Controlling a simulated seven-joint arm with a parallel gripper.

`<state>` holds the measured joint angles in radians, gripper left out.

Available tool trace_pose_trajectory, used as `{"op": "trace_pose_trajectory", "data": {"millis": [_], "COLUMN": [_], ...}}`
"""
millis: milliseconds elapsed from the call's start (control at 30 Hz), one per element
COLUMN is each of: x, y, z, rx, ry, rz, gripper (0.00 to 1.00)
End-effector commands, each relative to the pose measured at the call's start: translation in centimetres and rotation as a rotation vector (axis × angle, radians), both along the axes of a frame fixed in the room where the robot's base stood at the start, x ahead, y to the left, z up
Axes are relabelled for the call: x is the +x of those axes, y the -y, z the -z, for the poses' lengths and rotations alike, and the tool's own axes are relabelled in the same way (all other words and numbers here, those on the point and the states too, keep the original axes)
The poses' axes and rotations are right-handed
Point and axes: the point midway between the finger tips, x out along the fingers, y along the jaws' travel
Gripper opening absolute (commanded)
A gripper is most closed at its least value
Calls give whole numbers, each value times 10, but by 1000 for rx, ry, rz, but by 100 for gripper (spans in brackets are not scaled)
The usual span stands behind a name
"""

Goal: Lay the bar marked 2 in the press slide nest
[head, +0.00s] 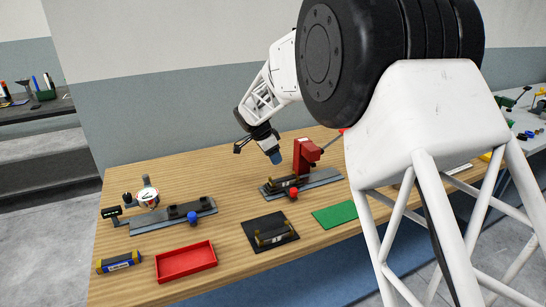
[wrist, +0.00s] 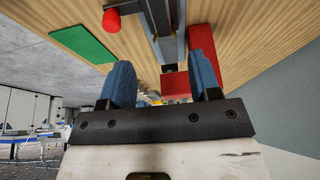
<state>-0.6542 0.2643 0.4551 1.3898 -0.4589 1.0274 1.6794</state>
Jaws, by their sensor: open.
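My gripper (head: 274,157) hangs over the table behind and left of the red press (head: 306,155). In the wrist view my gripper (wrist: 162,76) has its two blue fingers apart, with nothing held between them. The press slide (head: 318,178) is a grey rail in front of the press; a dark piece with yellowish parts (head: 285,183) sits on it, and I cannot tell whether this is a bar or the nest itself. A dark bar with yellow ends and a blue label (head: 121,262) lies at the table's front left. No number is readable.
A red tray (head: 186,275) stands at the front, seemingly empty. A dial gauge fixture (head: 149,196) on a grey base with a blue knob (head: 192,217) stands behind it. A green mat (head: 335,214) is bare. A red knob (head: 292,193) projects before the slide.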

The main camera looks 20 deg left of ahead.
Motion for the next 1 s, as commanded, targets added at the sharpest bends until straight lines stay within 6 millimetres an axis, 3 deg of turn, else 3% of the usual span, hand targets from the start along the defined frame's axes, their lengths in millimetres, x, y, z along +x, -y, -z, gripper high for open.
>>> {"op": "trace_pose_trajectory", "data": {"millis": [733,867,1000], "x": [0,-2,-7], "y": [2,12,39], "z": [-1,-7,-23], "rx": [0,0,1], "ry": [-1,-7,-22], "rz": [-1,-10,-28], "gripper": [57,57,57]}}
